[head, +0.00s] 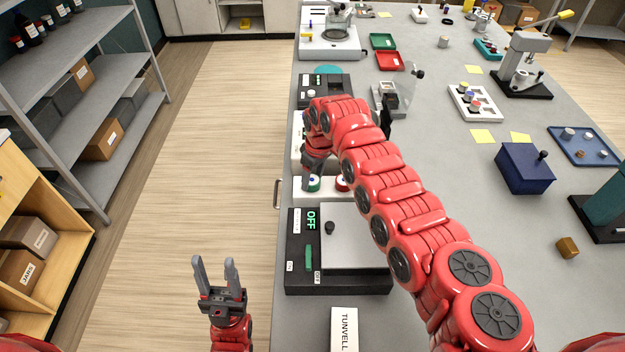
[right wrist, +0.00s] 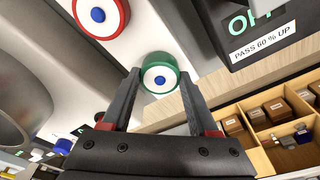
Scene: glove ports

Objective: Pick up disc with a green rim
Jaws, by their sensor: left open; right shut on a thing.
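The disc with a green rim (right wrist: 159,74) has a white face and a blue centre. In the right wrist view it sits between the two fingertips of my right gripper (right wrist: 160,76), which is shut on it. In the head view the disc (head: 313,183) shows just below my right gripper (head: 315,170), at a white holder (head: 322,193). I cannot tell whether it is clear of the holder. A similar disc with a red rim (right wrist: 100,15) is beside it. My left gripper (head: 215,266) is open and empty, off the bench's left side.
A black box with a green OFF display (head: 297,250) and a grey lid stands in front of the holder. A white label card (head: 344,330) lies nearer. A blue box (head: 525,168) and a white tray of small items (head: 474,103) are to the right.

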